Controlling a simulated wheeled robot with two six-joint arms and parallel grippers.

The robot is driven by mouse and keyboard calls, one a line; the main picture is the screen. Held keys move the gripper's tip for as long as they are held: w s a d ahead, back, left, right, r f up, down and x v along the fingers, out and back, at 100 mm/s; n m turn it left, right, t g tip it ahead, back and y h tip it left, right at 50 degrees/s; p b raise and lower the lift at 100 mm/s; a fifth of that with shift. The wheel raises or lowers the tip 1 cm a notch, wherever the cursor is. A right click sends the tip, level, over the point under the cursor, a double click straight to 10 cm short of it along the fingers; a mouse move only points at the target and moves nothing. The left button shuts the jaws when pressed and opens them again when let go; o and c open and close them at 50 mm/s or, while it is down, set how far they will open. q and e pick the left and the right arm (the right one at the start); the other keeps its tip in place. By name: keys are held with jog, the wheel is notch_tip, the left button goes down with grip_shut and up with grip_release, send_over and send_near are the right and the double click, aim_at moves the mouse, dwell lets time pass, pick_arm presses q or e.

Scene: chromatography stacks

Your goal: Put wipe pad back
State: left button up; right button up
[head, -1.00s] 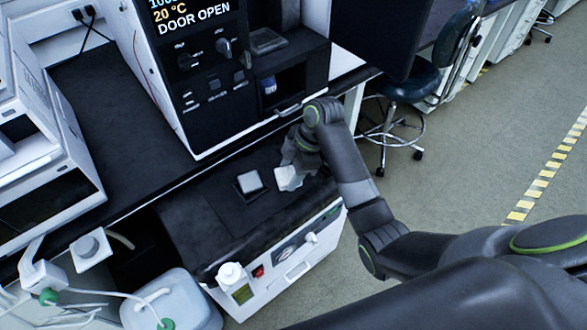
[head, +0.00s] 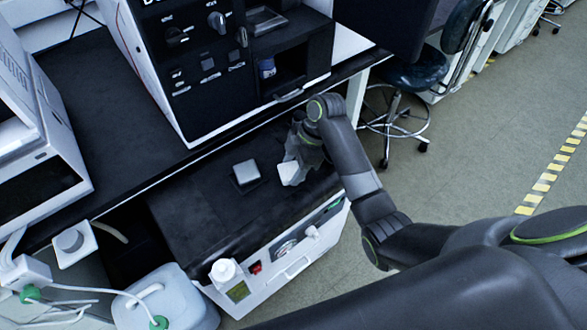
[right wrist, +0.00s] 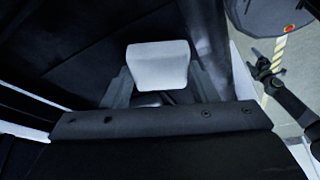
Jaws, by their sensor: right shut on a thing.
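A white wipe pad (head: 289,173) shows at the tip of my right gripper (head: 298,160), over the right part of the low black-topped cabinet. In the right wrist view the white pad (right wrist: 160,65) sits between the two fingertips, and my right gripper (right wrist: 162,88) is shut on it. A pale square block (head: 246,171) rests on a small dark square base on the cabinet top, left of the held pad and apart from it. Whether the held pad touches the surface is hard to tell. My left gripper is not in view.
The black cabinet top (head: 195,215) is mostly clear on its left. An instrument (head: 205,85) with knobs and an open bay stands behind. A white jug (head: 165,300) with tubing is at lower left. A stool (head: 410,80) stands right.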

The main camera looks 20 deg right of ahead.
jog(key=shift+f, duration=0.55)
jog(key=shift+f, duration=0.1)
jog(key=o, duration=0.9)
jog(key=shift+p+v, duration=2)
jog(key=shift+v, duration=4.15)
